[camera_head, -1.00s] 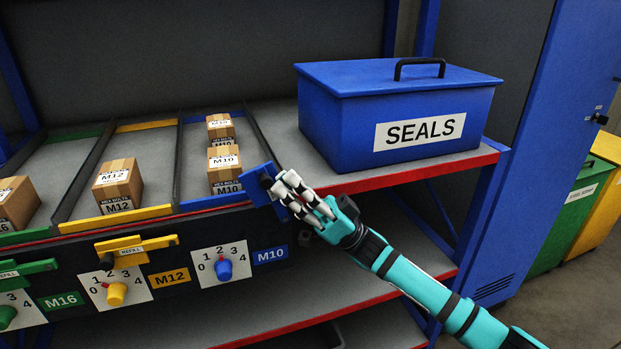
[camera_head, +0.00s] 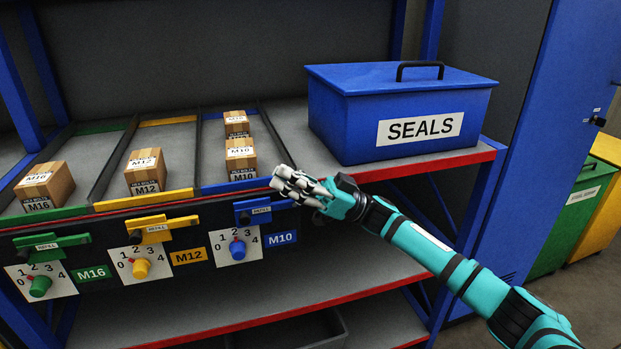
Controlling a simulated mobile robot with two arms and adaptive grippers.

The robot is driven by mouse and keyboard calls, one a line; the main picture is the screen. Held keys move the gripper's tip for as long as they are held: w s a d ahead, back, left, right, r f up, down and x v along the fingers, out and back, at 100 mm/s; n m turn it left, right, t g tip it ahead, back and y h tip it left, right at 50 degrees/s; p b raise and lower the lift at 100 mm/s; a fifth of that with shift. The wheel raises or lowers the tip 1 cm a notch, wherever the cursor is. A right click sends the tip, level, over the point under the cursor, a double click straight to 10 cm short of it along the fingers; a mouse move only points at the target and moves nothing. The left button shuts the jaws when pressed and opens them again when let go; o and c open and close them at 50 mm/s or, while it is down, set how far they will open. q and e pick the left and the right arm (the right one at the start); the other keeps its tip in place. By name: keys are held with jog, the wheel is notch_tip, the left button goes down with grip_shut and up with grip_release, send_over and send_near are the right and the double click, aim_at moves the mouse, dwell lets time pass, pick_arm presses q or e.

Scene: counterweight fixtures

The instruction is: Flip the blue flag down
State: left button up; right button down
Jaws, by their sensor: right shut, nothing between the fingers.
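The blue flag (camera_head: 264,211), with a REFILL label, lies level on the shelf front above the M10 dial plate, like the yellow flag (camera_head: 163,229) and the green flag (camera_head: 52,246). My right gripper (camera_head: 283,181) is shut and empty. It is just above and to the right of the blue flag, in front of the shelf edge. The blue dial (camera_head: 238,249) is below the flag, beside the blue M10 label (camera_head: 281,238). My left gripper is not in view.
The blue SEALS box (camera_head: 345,130) stands on the shelf at right. Cartons sit in the lanes, including the M10 carton (camera_head: 241,159), the M12 carton (camera_head: 146,172) and the M16 carton (camera_head: 45,187). The red shelf edge (camera_head: 433,166) runs behind my right arm.

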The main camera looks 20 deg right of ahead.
jog(key=s+v, duration=0.1)
jog(key=v, duration=1)
jog(key=shift+d+r, duration=0.15)
jog(key=shift+r, duration=0.15)
jog(key=shift+s, duration=0.1)
